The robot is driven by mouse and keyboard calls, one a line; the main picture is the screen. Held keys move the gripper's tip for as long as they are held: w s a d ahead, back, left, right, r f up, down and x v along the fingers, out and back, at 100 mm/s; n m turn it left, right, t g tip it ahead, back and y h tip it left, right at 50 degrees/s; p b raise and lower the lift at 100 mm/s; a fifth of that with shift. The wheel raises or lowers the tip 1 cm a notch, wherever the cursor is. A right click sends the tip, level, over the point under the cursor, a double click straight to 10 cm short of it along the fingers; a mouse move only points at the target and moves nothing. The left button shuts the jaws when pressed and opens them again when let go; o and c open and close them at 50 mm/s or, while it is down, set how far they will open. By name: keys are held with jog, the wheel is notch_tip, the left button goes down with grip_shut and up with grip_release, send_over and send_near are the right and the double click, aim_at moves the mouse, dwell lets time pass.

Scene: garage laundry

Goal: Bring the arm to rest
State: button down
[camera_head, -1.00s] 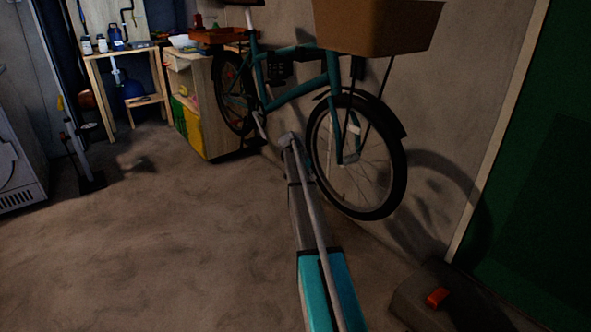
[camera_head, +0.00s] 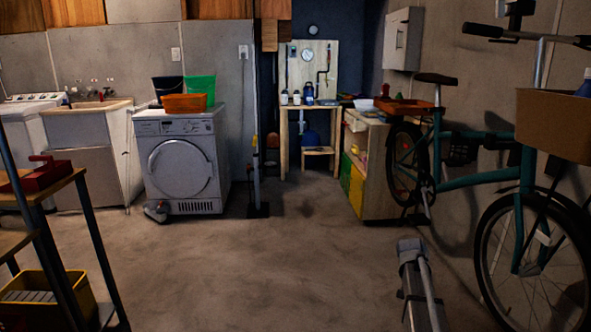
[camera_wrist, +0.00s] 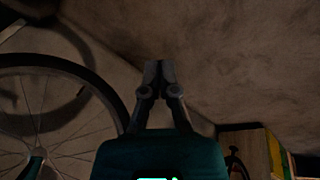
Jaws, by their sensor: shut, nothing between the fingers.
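My gripper (camera_wrist: 160,72) shows in the wrist view, with a dark teal body and two grey fingers. The fingertips are together, with nothing seen between them. Bare floor and the foot of a wall lie behind the fingers. In the head view a grey length of my arm (camera_head: 418,290) rises from the bottom edge, left of the bicycle's front wheel. The gripper itself cannot be made out in the head view.
A teal bicycle (camera_head: 480,178) leans along the right wall; its wheel (camera_wrist: 45,125) fills the left of the wrist view. A low cabinet (camera_head: 378,175), washing machine (camera_head: 181,165) and dark-framed shelf (camera_head: 95,235) stand around. The middle floor (camera_head: 250,270) is clear.

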jog(key=s+a+r+n+y+p, duration=0.3)
jog(key=s+a+n, duration=0.5)
jog(key=s+a, duration=1.35)
notch_tip(320, 180, up, 38)
jog(key=w+p, duration=0.1)
jog(key=p, duration=3.6)
jog(key=shift+w+a+f+t+p, duration=0.2)
jog(key=shift+a+f+t+p, duration=0.05)
jog(key=shift+a+t+p, duration=0.1)
jog(key=shift+w, duration=0.15)
